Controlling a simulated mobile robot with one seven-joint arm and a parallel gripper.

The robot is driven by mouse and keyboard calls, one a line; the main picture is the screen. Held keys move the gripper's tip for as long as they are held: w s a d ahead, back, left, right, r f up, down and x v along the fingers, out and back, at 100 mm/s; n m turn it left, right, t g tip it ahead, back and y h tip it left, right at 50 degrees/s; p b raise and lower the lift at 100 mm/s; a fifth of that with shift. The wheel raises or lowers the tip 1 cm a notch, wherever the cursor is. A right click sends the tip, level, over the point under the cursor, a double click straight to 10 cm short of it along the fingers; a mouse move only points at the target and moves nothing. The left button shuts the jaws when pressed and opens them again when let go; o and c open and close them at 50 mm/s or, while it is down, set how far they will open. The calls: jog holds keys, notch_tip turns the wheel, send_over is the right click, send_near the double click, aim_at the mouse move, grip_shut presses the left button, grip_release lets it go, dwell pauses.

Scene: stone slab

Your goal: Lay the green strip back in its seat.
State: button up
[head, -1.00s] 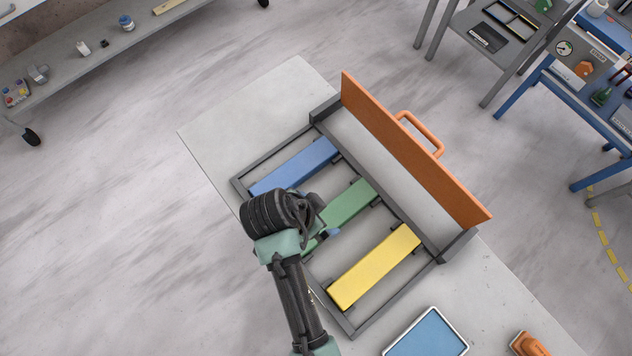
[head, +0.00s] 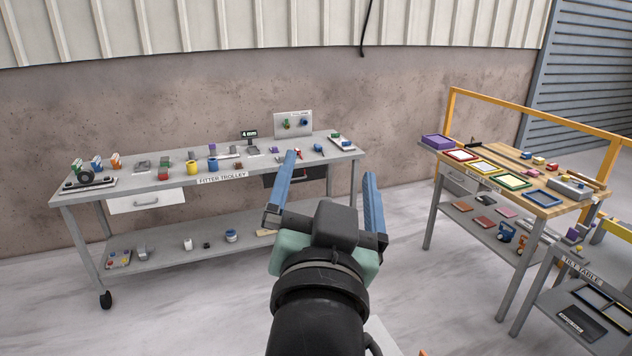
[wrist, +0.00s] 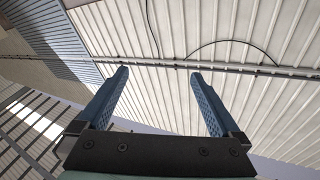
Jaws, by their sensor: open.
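My gripper (head: 330,167) is raised in front of the head camera, its two blue fingers apart and pointing up. In the wrist view my gripper (wrist: 160,73) is open with nothing between the fingers, against the ribbed wall and roof. The green strip and its seat are in neither current view. Only a pale slab corner (head: 382,341) shows at the bottom edge of the head view.
A grey fitter trolley (head: 125,201) with small parts stands by the wall. A wooden-topped bench (head: 560,197) with coloured trays is at right, and a grey tilt table (head: 565,290) is at lower right. Open floor lies between.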

jog(key=s+r+n+t, duration=0.2)
jog(key=s+r, duration=0.4)
jog(key=r, duration=0.3)
jog(key=s+a+r+n+t+y, duration=0.1)
jog(key=s+r+t, duration=0.4)
jog(key=r, duration=0.5)
jog(key=shift+s+a+r+n, duration=0.2)
jog(key=shift+s+a+n, duration=0.1)
jog(key=shift+s+n, duration=0.25)
jog(key=shift+w+f, duration=0.1)
